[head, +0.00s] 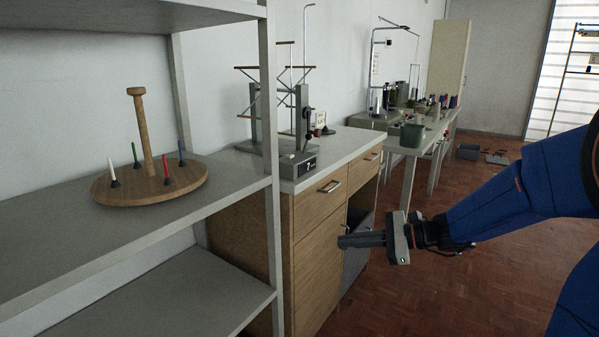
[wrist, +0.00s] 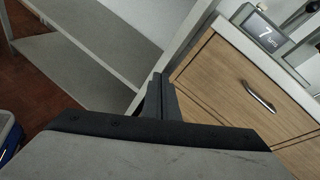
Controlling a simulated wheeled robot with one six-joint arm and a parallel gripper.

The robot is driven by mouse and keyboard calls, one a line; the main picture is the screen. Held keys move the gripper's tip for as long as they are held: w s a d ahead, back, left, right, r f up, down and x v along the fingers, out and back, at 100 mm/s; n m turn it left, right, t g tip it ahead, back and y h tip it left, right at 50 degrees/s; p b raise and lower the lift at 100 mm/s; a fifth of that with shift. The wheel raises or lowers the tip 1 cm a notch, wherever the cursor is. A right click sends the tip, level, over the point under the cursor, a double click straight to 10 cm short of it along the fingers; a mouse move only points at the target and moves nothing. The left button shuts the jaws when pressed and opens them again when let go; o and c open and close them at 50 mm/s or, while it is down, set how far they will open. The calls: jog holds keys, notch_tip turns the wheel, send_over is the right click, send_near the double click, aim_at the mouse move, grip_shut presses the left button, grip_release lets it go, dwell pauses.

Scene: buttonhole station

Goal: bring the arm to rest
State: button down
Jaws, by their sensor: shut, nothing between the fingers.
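My gripper (head: 345,241) is shut and empty in the head view, on the end of my blue arm, which reaches in from the right. It is in front of the wooden cabinet (head: 318,230), below its worktop, with the fingers pointing left. In the wrist view the closed fingers (wrist: 157,88) point toward the shelf upright and the cabinet's drawer front (wrist: 235,85). I cannot tell how wide the gap is between the fingertips and the cabinet.
A grey metal shelf (head: 215,300) stands at the left. It holds a wooden turntable (head: 150,185) with coloured pegs. A yarn winder (head: 297,110) with a display reading 7 stands on the cabinet. A long table (head: 408,148) with spools stands behind. The brick-red floor (head: 440,285) below my arm looks clear.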

jog(key=s+d+f+n+g+h, duration=0.1)
jog(key=s+f+n+g+h, duration=0.15)
jog(key=s+n, duration=0.45)
jog(key=s+d+f+n+g+h, duration=0.1)
jog(key=s+n+h, duration=0.25)
jog(key=s, duration=0.85)
jog(key=s+d+n+t+h, duration=0.3)
jog(key=s+d+n+h, duration=0.4)
jog(key=d, duration=0.5)
jog(key=shift+s+d+r+h, duration=0.2)
jog(key=shift+s+d+h, duration=0.15)
jog(key=shift+s, duration=0.65)
jog(key=shift+t, duration=0.25)
